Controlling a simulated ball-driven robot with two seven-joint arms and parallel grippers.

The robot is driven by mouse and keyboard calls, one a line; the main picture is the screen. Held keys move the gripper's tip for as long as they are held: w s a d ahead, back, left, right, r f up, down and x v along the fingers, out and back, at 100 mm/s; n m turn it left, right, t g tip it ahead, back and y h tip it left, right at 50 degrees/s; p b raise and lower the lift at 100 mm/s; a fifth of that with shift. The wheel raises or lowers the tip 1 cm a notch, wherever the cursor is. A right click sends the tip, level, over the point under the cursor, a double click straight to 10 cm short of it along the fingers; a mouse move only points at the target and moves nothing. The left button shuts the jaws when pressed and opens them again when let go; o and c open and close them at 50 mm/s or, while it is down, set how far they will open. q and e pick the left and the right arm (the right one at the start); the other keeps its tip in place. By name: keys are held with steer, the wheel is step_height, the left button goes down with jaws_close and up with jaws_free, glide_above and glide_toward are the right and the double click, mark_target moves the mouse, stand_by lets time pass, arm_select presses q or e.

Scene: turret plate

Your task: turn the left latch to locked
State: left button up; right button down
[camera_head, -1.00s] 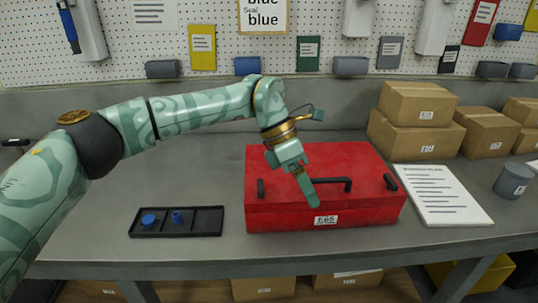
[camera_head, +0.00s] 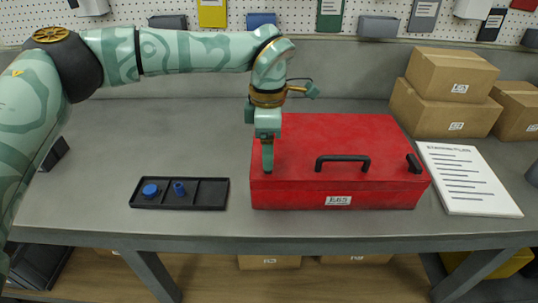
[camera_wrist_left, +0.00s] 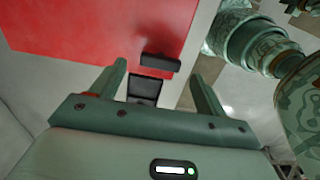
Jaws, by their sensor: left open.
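The red case (camera_head: 390,185) lies on the bench with a black handle (camera_head: 342,160) along its front. The right latch (camera_head: 414,163), a short black bar, sits slantwise near the case's right front corner. In the head view my left gripper (camera_head: 267,170) points down over the left front of the case and hides the left latch. In the left wrist view my left gripper (camera_wrist_left: 161,82) is open, its fingers apart. A black bar (camera_wrist_left: 160,62), apparently the left latch, shows between and just beyond the fingertips, over red. I cannot tell whether they touch. My right gripper is not in view.
A black tray (camera_head: 215,194) with two blue parts lies left of the case. A printed sheet (camera_head: 468,178) lies to its right, with cardboard boxes (camera_head: 445,108) behind. The bench front edge runs close below the case. Open bench lies behind the tray.

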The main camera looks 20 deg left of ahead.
mark_target(265, 173)
arm_select(q)
steer(key=shift+f, duration=1.45)
steer(key=c, duration=1)
